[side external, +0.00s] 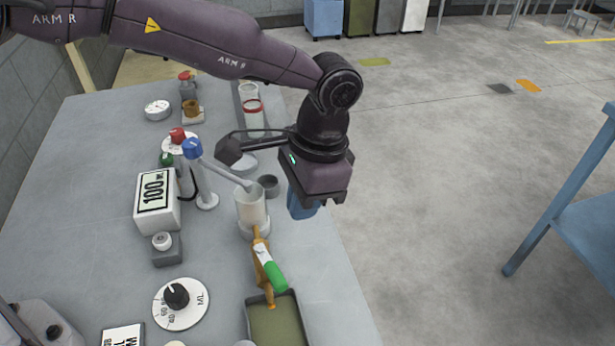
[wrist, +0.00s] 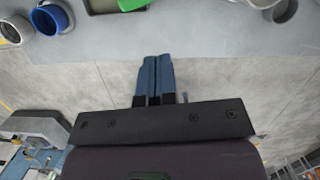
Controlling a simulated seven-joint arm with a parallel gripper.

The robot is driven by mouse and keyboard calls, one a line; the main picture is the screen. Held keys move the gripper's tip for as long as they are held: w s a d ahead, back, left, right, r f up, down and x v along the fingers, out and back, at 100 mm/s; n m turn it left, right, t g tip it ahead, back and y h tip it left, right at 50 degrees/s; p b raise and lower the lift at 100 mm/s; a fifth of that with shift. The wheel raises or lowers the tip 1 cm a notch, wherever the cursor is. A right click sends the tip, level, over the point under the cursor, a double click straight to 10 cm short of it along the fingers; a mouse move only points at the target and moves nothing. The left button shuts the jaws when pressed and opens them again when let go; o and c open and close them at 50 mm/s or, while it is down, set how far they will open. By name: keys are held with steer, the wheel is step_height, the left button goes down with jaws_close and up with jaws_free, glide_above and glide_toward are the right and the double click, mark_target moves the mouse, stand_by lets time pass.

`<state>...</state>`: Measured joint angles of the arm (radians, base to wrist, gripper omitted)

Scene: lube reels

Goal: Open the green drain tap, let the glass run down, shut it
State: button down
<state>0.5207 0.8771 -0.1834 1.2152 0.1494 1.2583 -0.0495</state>
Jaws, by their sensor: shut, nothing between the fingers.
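The drain tap has a brass-coloured body (side external: 261,250) and a bright green handle (side external: 274,277) that slants down to the right. It sits below the glass (side external: 251,209), which holds something pale; its exact level is hard to tell. The spout points down over a dark tray (side external: 250,324) with olive-green contents. I cannot tell whether liquid is running. My gripper (side external: 303,210) is shut and empty, with blue fingers, up and to the right of the tap and apart from it. In the wrist view the fingers (wrist: 155,80) are together, and a green part (wrist: 133,4) is cut off at the top edge.
A blue-topped post (side external: 193,150) with a spout stands left of the glass. A small grey cup (side external: 269,184) stands behind it. A display reading 100 (side external: 155,195) and a dial marked ML (side external: 180,304) stand at left. The table's right edge lies close by, with open floor beyond.

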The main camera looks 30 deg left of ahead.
steer(key=shift+w+d+r, duration=0.15)
steer(key=shift+r, duration=0.85)
steer(key=shift+w+d+r, duration=0.1)
steer(key=shift+w+r, duration=0.05)
steer(key=shift+r, duration=0.85)
